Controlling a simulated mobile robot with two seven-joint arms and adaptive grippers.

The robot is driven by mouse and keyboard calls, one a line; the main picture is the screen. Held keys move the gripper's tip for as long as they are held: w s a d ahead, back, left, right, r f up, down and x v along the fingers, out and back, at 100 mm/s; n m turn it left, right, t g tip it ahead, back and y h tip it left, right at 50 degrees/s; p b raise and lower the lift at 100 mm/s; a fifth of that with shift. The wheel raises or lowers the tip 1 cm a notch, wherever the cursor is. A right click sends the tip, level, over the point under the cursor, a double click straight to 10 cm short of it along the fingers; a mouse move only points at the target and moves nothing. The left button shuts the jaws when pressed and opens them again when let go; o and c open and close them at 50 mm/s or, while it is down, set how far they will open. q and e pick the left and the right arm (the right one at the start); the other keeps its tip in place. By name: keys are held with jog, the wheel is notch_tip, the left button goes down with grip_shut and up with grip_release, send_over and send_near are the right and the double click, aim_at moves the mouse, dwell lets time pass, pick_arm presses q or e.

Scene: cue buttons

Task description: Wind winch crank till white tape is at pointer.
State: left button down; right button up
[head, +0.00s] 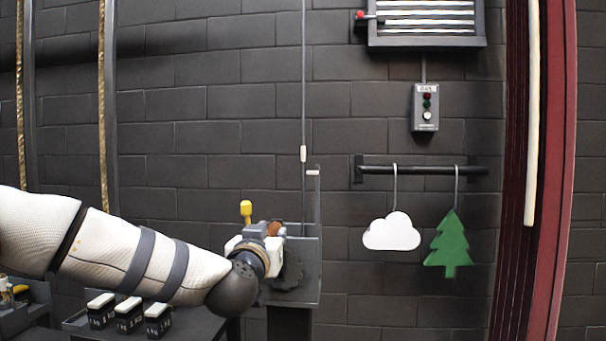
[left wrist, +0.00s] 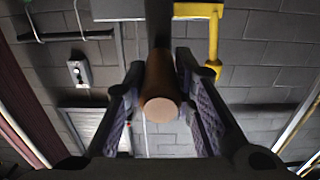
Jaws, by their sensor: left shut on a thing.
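The winch (head: 306,268) is a grey unit against the brick wall, with a dark toothed wheel partly hidden by my gripper. A thin rope (head: 303,85) runs straight up from it. The white tape (head: 303,153) is a short band on the rope. The pale pointer (head: 313,172) sits on an upright post just right of the rope, slightly lower than the tape. My left gripper (head: 272,232) is shut on the brown wooden crank handle (head: 275,228). In the left wrist view the handle (left wrist: 160,100) lies between both fingers. My right gripper is not in view.
A yellow-tipped lever (head: 246,211) stands left of the handle, close to my gripper. Several weight blocks (head: 128,314) sit at lower left. A white cloud (head: 391,232) and a green tree (head: 449,243) hang from a rail. A button box (head: 425,107) is above.

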pick_arm(q)
jog(key=shift+d+f, duration=0.15)
jog(key=shift+f, duration=0.65)
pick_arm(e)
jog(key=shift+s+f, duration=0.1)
pick_arm(q)
jog(key=d, duration=0.2)
jog(key=d+f, duration=0.1)
jog(key=d, duration=0.2)
jog(key=shift+s+d, duration=0.1)
jog(key=shift+d, duration=0.05)
jog(key=d+f, duration=0.3)
jog(key=shift+d+f+b, duration=0.1)
jog(key=shift+d+b, duration=0.25)
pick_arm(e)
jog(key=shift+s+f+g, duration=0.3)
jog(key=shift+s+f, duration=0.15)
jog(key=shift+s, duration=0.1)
